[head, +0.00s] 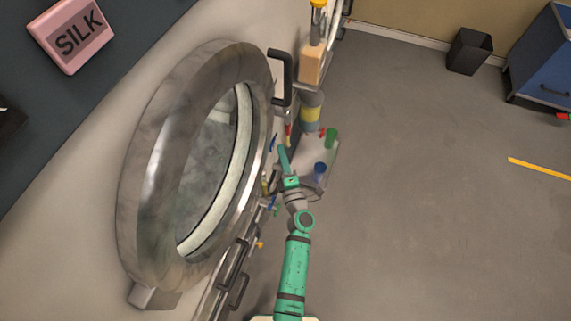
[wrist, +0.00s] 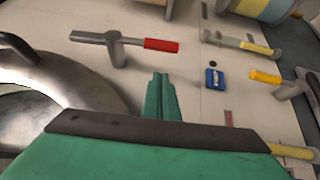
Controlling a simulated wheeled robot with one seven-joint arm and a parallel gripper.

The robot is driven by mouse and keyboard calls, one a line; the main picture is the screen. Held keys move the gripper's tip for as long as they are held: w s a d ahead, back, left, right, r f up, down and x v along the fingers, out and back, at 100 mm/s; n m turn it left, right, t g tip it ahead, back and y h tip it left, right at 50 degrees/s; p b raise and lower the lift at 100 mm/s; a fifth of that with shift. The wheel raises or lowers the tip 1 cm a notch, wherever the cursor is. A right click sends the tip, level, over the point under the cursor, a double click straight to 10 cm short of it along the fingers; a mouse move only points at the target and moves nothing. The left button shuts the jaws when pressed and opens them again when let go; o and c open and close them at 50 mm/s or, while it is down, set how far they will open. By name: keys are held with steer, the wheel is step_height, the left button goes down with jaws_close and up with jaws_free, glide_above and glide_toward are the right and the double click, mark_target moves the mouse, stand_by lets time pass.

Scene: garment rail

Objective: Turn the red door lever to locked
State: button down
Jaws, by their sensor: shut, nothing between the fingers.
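In the wrist view a lever with a red grip (wrist: 161,45) stands out from a pale panel. Its grey bar (wrist: 92,38) runs left from the grip, roughly level in the picture, with a grey post under it. My gripper (wrist: 160,78) is shut and empty. Its green fingertips are below the red grip in the picture and appear apart from it. In the head view my gripper (head: 283,152) is beside the right side of the round steel door (head: 150,170); the red lever is too small there to tell apart surely.
Levers with yellow grips (wrist: 265,77) and a small blue block (wrist: 214,79) are on the panel right of my fingers. A curved metal rim (wrist: 70,85) is at left. In the head view a black handle (head: 286,78) juts from the door side; open floor (head: 420,200) lies right.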

steer(key=shift+w+d+r, duration=0.1)
steer(key=shift+w+d, duration=0.15)
steer(key=shift+w, duration=0.6)
steer(key=shift+w+d+r, duration=0.1)
steer(key=shift+w+d, duration=0.1)
steer(key=shift+w, duration=0.7)
steer(key=shift+w+d+r, duration=0.1)
steer(key=shift+w+d, duration=0.15)
steer(key=shift+w, duration=0.6)
steer(key=shift+w+f, duration=0.1)
